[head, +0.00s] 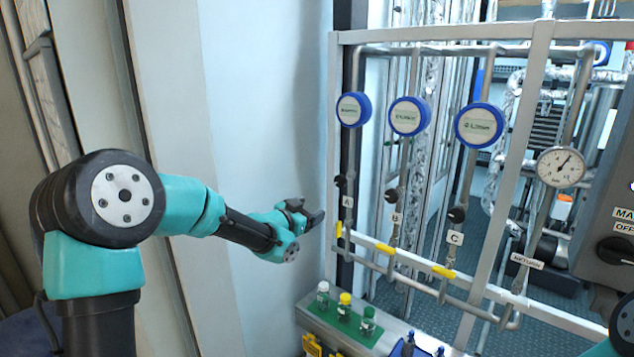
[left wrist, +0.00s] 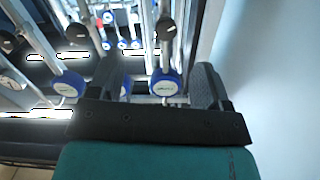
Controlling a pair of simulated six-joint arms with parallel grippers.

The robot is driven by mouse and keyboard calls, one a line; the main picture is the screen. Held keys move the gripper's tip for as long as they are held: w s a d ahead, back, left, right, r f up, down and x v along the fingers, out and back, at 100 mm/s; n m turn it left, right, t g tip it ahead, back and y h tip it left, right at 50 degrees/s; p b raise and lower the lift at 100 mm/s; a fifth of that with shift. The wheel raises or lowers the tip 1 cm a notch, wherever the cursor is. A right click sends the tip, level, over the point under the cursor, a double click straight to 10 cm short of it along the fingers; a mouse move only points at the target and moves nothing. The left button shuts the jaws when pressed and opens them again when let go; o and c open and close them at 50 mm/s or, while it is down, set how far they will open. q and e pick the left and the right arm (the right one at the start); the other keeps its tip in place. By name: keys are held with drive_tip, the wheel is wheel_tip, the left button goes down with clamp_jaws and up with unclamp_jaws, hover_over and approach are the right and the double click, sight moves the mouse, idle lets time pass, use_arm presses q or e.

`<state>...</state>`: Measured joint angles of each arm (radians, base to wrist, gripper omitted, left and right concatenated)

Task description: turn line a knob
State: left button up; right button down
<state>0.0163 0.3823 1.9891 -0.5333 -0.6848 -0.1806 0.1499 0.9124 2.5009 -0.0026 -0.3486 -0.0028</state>
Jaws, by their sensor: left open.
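The line A knob (head: 341,183) is a small black knob on the leftmost pipe, just above the label A (head: 348,201). My left gripper (head: 306,214) is open and empty, left of and slightly below the knob in the head view, apart from it. In the left wrist view, which looks inverted, a black knob (left wrist: 165,28), apparently that of line A, shows beyond the gap between the two fingers, with a blue-rimmed gauge (left wrist: 164,83) below it. My right gripper is out of view.
Knobs B (head: 391,195) and C (head: 457,215) stand to the right, under more blue gauges. A yellow handle (head: 339,229) sits below label A. Capped vials stand in a green rack (head: 335,320) below the gripper. A white wall (head: 260,120) is behind the arm.

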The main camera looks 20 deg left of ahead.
sight(339, 182)
use_arm(q)
drive_tip(key=r, duration=0.1)
drive_tip(key=a+r, duration=0.1)
drive_tip(key=r, duration=0.1)
drive_tip(key=shift+s+r+t, duration=0.1)
drive_tip(key=shift+r+t, duration=0.1)
drive_tip(key=shift+t, duration=0.2)
drive_tip(key=x, duration=1.7)
drive_tip(key=shift+d, duration=0.25)
drive_tip(key=shift+c, duration=0.4)
drive_tip(key=c, duration=0.8)
drive_tip(key=shift+c, duration=0.2)
